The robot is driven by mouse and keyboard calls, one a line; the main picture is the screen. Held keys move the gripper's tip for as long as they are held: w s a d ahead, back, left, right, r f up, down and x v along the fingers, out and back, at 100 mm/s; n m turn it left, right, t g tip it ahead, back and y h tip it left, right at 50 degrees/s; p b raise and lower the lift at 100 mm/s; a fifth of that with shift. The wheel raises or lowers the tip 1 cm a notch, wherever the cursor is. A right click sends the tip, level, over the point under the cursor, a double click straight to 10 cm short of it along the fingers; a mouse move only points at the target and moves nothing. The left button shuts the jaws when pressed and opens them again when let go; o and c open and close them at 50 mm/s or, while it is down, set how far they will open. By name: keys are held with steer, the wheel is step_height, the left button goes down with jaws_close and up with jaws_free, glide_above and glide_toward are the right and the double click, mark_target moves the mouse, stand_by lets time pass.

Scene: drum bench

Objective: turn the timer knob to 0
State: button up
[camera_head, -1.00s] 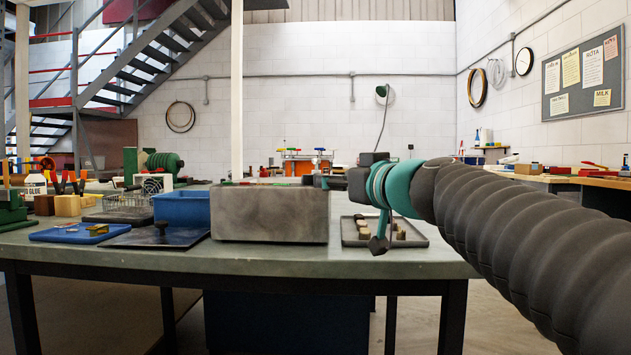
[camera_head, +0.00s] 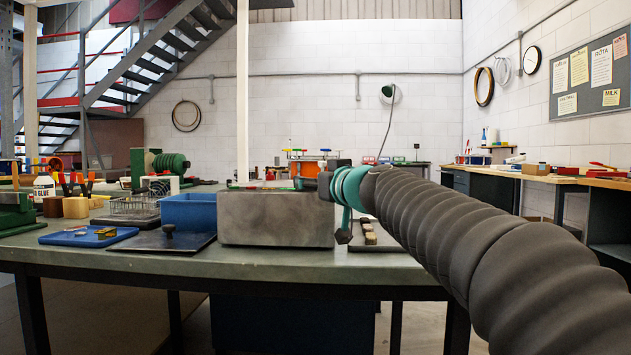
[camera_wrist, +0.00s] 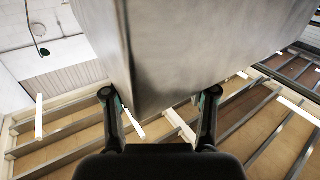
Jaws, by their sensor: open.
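No part that I can make out as a timer knob shows in either view. A grey metal box (camera_head: 275,218) stands on the bench, and its lower corner fills the upper middle of the wrist view (camera_wrist: 190,50). My gripper (camera_wrist: 160,97) is open and empty, its two dark fingertips on either side of that corner; I cannot tell whether they touch it. In the head view my teal wrist is at the box's right end, and the fingers are mostly hidden. A black knob (camera_head: 168,230) stands on a dark flat plate (camera_head: 150,242) left of the box.
A blue bin (camera_head: 188,212), a wire basket (camera_head: 132,208) and a blue tray (camera_head: 85,238) stand on the bench (camera_head: 300,262) to the left. A dark tray with small blocks (camera_head: 369,231) lies right of the box, partly behind my arm. The front strip is clear.

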steer(key=shift+c, duration=0.3)
jaws_close()
